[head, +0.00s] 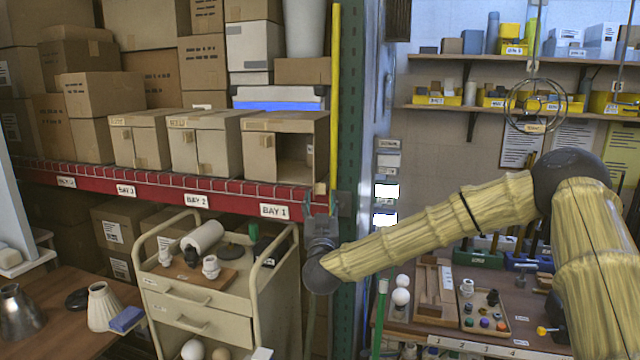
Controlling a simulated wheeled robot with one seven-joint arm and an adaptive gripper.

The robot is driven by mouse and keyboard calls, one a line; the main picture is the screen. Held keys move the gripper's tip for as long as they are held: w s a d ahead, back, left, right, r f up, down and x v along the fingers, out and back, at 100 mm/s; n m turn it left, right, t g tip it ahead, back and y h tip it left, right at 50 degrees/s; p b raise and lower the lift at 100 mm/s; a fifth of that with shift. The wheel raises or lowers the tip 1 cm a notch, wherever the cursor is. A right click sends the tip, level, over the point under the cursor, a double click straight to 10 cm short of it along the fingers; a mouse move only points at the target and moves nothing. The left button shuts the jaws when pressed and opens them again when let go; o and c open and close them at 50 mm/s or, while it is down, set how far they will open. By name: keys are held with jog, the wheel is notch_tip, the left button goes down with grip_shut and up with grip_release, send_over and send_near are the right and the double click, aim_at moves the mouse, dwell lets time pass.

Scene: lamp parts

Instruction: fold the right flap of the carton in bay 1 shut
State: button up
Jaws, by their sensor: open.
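The carton in bay 1 (285,124) stands on the red-edged shelf above the BAY 1 label (274,211). Its left flap (259,160) covers the left part of the front. The right part is open and shows the inside. The right flap (322,160) seems to stand outward at the right side, seen nearly edge-on, with a small tan tab (320,188) low near its edge. My gripper (320,203) points up just below this tab, in front of the shelf's right end. It is open, and I see nothing held in it. Whether it touches the flap I cannot tell.
A yellow pole (335,90) and a green rack upright (350,120) stand close right of the carton. Two more cartons (205,140) (143,138) sit to its left. A cream cart (215,300) with lamp parts stands below the shelf.

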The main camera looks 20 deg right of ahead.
aim_at(320, 187)
jog(key=p+x, duration=0.2)
jog(key=x, duration=0.4)
jog(key=shift+w+d, duration=0.1)
jog(key=shift+w, duration=0.2)
grip_shut()
